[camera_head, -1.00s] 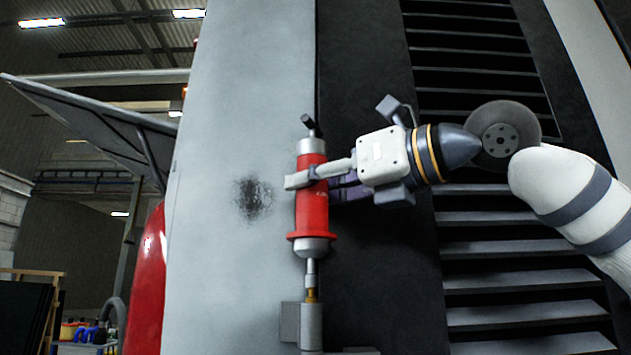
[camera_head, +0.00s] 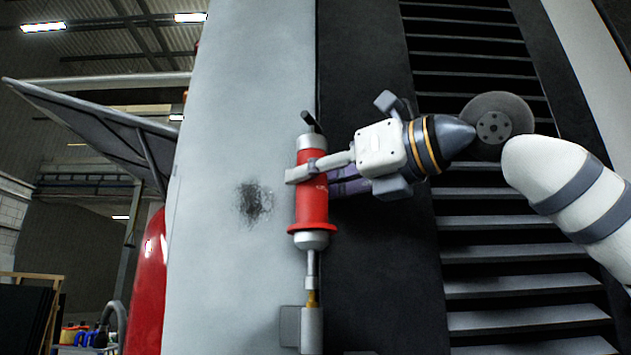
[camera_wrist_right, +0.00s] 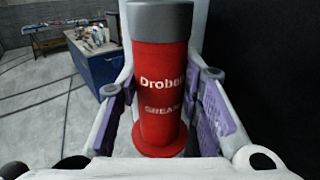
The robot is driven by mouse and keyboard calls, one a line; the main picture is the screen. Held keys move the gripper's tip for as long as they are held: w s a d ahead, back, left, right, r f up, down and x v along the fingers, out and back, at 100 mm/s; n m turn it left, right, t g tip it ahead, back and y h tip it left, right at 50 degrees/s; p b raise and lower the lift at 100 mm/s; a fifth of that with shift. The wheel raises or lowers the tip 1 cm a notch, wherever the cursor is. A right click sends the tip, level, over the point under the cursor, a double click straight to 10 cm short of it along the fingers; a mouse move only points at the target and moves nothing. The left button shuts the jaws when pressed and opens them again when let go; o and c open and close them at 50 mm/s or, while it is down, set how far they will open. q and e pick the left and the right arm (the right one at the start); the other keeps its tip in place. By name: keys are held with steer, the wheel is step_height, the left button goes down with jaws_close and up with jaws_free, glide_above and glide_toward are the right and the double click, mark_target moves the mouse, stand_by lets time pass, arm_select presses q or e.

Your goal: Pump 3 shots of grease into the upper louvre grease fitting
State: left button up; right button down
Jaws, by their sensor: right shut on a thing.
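A red grease gun (camera_head: 312,205) with grey ends stands upright, nozzle down, in front of the machine's grey panel edge. My right gripper (camera_head: 306,172) is shut around its red barrel. In the right wrist view the barrel (camera_wrist_right: 162,95) with white lettering stands between the purple-padded fingers (camera_wrist_right: 163,118). Below the gun, a thin rod and a brass tip (camera_head: 312,298) meet a grey cylindrical fitting (camera_head: 312,328) beside a small block. I cannot tell whether the tip is seated on it. My left gripper is not in view.
Dark louvre slats (camera_head: 520,255) run down the right. The grey panel (camera_head: 235,120) carries a dark smudge (camera_head: 254,203). A raised flap (camera_head: 95,120) and red bodywork (camera_head: 150,285) are at left. A blue cabinet (camera_wrist_right: 108,72) stands behind in the wrist view.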

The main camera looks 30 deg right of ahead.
mark_target(323, 140)
steer(key=shift+s+r, duration=0.1)
steer(key=shift+r, duration=2.55)
steer(key=shift+s, duration=0.1)
steer(key=s+a, duration=0.4)
steer(key=s, duration=0.2)
steer(key=shift+s, duration=0.35)
steer(key=shift+a, duration=0.1)
